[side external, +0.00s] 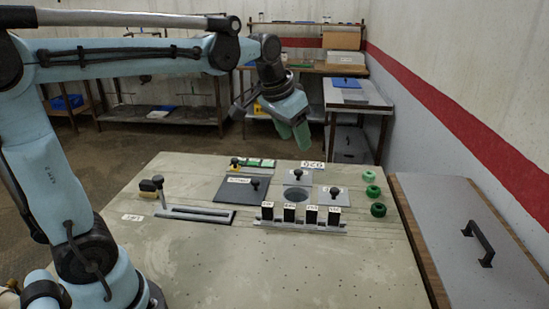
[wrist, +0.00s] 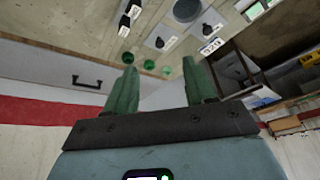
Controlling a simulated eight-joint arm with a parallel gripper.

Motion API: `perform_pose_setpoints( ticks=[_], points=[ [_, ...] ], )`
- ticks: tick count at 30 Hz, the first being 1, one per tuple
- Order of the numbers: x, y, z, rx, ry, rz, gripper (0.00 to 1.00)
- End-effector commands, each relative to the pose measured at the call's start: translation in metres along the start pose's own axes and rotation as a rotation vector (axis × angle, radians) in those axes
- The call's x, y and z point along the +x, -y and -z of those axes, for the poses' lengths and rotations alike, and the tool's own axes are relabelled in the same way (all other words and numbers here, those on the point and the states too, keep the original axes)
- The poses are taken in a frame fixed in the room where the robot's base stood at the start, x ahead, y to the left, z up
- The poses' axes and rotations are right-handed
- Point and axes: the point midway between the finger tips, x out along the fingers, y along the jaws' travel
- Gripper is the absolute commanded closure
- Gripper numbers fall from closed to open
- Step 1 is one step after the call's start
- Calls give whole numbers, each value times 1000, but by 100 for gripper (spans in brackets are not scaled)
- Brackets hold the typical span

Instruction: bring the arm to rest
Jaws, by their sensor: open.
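My gripper (side external: 297,129) hangs in the air above the back of the worktable (side external: 150,255), tilted downward, with nothing below it touching. In the wrist view my gripper (wrist: 160,85) shows two green fingers spread apart with nothing between them. My pale blue arm reaches across from the left, its forearm roughly level. In the wrist view the scene appears turned over, with the table's fittings at the top.
The table carries a rack rail with several black labelled blocks (side external: 289,213), a dark plate with a knob (side external: 242,188), a slotted lever fixture (side external: 195,214) and green knobs (side external: 378,209). A grey panel with a handle (side external: 478,240) lies at right. The front table area is clear.

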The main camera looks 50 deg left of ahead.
Motion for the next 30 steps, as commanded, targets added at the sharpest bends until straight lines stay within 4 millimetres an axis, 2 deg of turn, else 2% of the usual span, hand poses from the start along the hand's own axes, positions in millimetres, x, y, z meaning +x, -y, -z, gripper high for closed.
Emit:
perform_pose_setpoints(
  ticks=[1,9,15,21,30],
  points=[
    [-2,-6,-16,2,-18,-3,45],
    [2,-29,-89,-5,-120,-19,45],
    [16,-40,-131,-10,-179,-32,45],
    [23,-44,-148,-12,-204,-39,45],
    [24,-44,-149,-13,-205,-39,45]
  ],
)
